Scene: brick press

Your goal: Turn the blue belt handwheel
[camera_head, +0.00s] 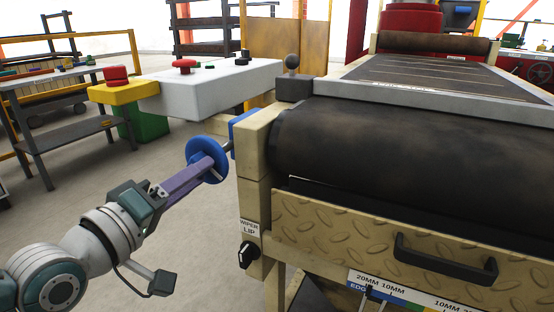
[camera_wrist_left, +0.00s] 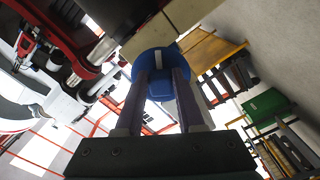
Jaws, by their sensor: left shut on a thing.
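The blue belt handwheel (camera_head: 203,144) sticks out on a shaft from the left side of the conveyor's cream frame (camera_head: 254,150) in the head view. My left gripper (camera_head: 207,165) comes in from the lower left, and its long purple fingers reach the wheel's face. In the left wrist view the blue handwheel (camera_wrist_left: 159,90) sits between the two finger ends, and the gripper (camera_wrist_left: 160,72) is shut on it. The fingers hide part of the wheel. My right gripper is in neither view.
The dark belt roller (camera_head: 410,160) and a tread-plate panel with a black handle (camera_head: 445,262) lie to the right. A grey workbench (camera_head: 75,95) stands at the left. Open floor lies between.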

